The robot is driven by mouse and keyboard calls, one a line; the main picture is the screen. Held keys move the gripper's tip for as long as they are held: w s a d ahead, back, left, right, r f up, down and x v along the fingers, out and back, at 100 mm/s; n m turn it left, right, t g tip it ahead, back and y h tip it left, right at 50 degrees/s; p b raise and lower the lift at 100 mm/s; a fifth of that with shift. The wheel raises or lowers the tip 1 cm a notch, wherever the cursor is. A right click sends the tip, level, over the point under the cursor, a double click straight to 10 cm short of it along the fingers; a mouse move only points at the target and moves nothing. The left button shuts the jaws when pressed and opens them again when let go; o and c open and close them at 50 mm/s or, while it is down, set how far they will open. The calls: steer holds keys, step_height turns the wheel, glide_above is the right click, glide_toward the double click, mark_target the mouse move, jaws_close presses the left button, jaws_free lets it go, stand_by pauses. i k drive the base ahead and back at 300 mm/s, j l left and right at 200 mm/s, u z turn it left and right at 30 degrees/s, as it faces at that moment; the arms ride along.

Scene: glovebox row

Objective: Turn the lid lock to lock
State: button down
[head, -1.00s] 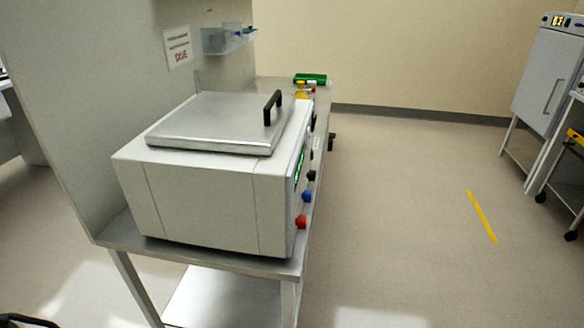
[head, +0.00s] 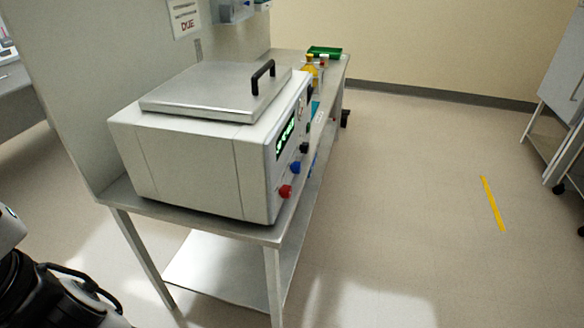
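A white box-shaped machine (head: 190,172) stands on a steel bench. Its flat metal lid (head: 205,88) is down and has a black handle (head: 263,74) on top. The front panel faces right and is seen at a steep angle. It carries a green lit display (head: 285,138), a red knob (head: 285,191), a blue knob (head: 295,167) and a black knob (head: 304,148). I cannot tell which part is the lid lock or how it is set. Part of my arm shows at the lower left, apart from the machine; my gripper is not in view.
The bench (head: 255,234) has a lower shelf (head: 215,270) and a grey back panel. A green tray (head: 325,51) and a yellow bottle (head: 309,70) stand farther along it. The floor (head: 410,190) to the right is clear, with a yellow tape strip (head: 492,203). A cabinet stands at far right.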

mark_target(286, 192)
steer(key=i+l+z, duration=0.1)
steer(key=l, duration=0.35)
steer(key=i+l+z, duration=0.15)
steer(key=l, duration=0.25)
steer(key=i+l+z, duration=0.1)
steer(key=i+l, duration=0.2)
steer(key=l, duration=0.1)
